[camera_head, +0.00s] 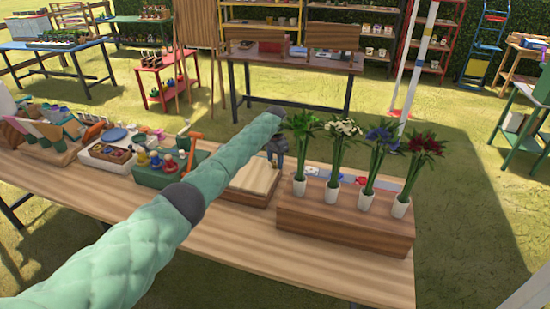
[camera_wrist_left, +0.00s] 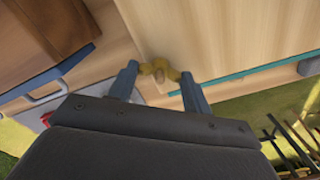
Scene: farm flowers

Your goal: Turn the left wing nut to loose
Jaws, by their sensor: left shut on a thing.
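A brass-coloured wing nut (camera_wrist_left: 158,70) sits on a pale wooden board (camera_wrist_left: 225,30) in the left wrist view. My left gripper (camera_wrist_left: 160,84) has one finger on each side of the wing nut and is shut on its wings. In the head view my left gripper (camera_head: 276,162) points down at the far right edge of the wooden board (camera_head: 252,183), and the wing nut is too small or hidden to make out there. No second wing nut can be made out. My right gripper is in neither view.
A wooden block (camera_head: 345,228) with several white flower vases stands close right of the board.

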